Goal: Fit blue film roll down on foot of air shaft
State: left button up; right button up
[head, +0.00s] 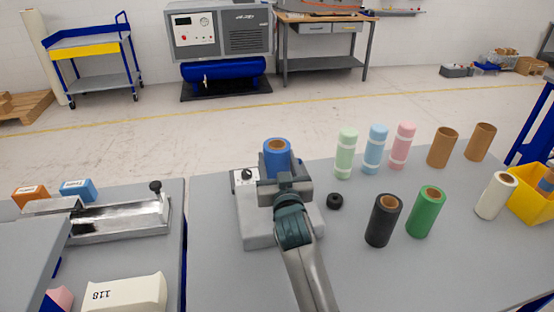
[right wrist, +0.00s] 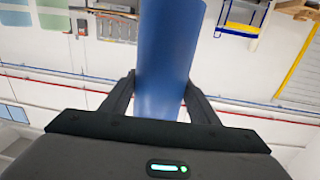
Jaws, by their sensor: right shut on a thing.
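The blue film roll (head: 277,160) is roughly upright above the grey machine base (head: 258,235), with its brown core opening facing up. My right gripper (head: 287,182) is shut on the roll, its arm reaching in from the bottom of the head view. In the right wrist view the roll (right wrist: 166,60) passes between the two fingers of the gripper (right wrist: 160,92). The air shaft and its foot cannot be made out; the roll and gripper cover that part of the machine. I cannot tell whether the roll is around the shaft. My left gripper is not in view.
A small black ring (head: 335,201) lies right of the machine. Black (head: 382,222) and green (head: 426,212) rolls, a white roll (head: 496,195), brown cores (head: 443,148) and pastel rolls (head: 375,150) stand further right. A yellow bin (head: 533,206) is at the right edge.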

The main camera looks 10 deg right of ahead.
notch_tip(320, 180, down, 6)
jog(key=b, duration=0.3)
jog(key=shift+b, duration=0.3)
dwell(3.0)
jog(key=o, duration=1.4)
jog(key=shift+f, duration=0.1)
jog(key=shift+o, duration=0.2)
jog(key=shift+s, duration=0.1)
